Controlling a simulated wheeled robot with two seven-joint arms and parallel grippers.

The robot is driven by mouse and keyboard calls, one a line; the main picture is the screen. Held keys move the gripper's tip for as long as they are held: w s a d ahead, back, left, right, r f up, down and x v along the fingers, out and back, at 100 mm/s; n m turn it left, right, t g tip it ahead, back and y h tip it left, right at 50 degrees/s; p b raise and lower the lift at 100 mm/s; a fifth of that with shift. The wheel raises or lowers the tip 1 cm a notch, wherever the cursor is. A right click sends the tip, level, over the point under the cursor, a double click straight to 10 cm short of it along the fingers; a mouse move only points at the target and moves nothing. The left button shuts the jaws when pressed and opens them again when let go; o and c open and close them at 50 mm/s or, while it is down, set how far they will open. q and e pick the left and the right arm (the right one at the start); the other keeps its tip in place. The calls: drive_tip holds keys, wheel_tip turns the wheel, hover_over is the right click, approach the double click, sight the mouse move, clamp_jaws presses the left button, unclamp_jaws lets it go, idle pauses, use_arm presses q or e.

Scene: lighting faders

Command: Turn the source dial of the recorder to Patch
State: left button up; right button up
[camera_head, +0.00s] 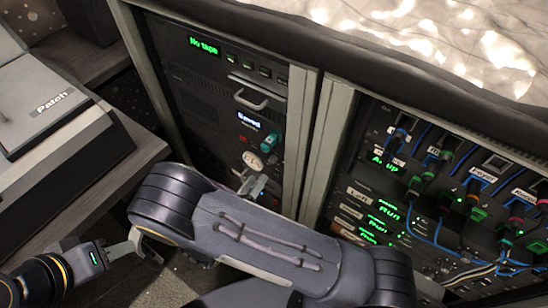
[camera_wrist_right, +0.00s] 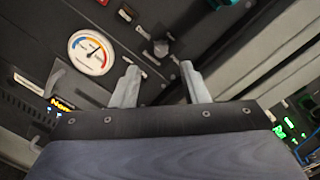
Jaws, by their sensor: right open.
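The recorder (camera_head: 217,100) is the dark panel in the left bay of the rack, with a green "No tape" display. In the right wrist view, a small dark knob (camera_wrist_right: 161,47), seemingly the source dial, has small pale labels around it that I cannot read. My right gripper (camera_wrist_right: 159,67) is open and empty, its fingertips to either side of and just short of the knob. In the head view, the right gripper (camera_head: 257,186) is at the panel's lower part and my arm hides much there. My left gripper (camera_head: 140,246) is low at left, its jaw gap unclear.
A round gauge (camera_wrist_right: 91,52) sits left of the knob. A teal handle (camera_head: 265,141) and a pull handle (camera_head: 251,99) stick out above. A patch bay (camera_head: 440,180) with many cables is at right. A wooden desk with a "Patch" console (camera_head: 60,110) stands at left.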

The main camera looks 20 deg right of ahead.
sight(271, 162)
drive_tip(key=x, duration=0.7)
drive_tip(key=shift+d+b, duration=0.15)
drive_tip(key=shift+b, duration=0.25)
drive_tip(key=shift+c, duration=0.3)
clamp_jaws()
